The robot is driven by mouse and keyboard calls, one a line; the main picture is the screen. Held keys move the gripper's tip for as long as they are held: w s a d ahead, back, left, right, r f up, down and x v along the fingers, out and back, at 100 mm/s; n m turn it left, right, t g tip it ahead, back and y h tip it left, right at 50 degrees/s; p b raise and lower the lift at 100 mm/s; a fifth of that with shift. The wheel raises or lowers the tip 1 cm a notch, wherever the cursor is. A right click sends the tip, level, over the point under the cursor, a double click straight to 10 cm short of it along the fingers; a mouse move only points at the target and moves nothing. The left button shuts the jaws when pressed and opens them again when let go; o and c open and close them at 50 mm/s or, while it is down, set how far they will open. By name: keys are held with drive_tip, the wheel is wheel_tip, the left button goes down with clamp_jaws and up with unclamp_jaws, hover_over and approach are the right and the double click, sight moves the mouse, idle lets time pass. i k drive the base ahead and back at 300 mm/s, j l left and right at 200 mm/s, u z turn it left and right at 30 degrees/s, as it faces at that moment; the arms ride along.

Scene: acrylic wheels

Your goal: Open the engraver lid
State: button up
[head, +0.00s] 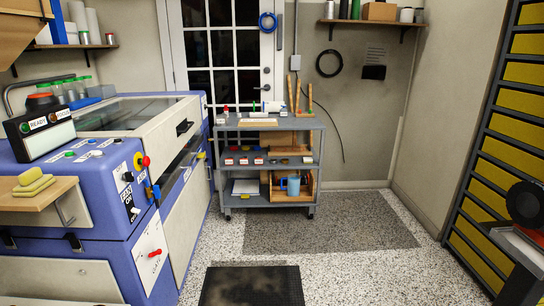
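The engraver (187,215) is a large blue and white machine along the left side in the head view. Its lid (150,125) is a cream-white frame with a dark window on top. A black handle (184,127) sits on the lid's front face. The lid looks down, lying over the machine body; I cannot tell whether it is fully seated. A dark window strip (180,168) shows below the lid's front. My gripper is not in view.
The engraver's control panel (125,180) has a red knob (141,161). A wooden shelf with yellow sponges (34,182) juts out at the front left. A grey cart (267,165) stands at the back. Speckled floor (215,250) with a dark mat (252,286) is free beside the engraver.

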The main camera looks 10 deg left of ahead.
sight(164, 136)
drive_tip(key=i+u, duration=0.3)
drive_tip(key=i, duration=1.55)
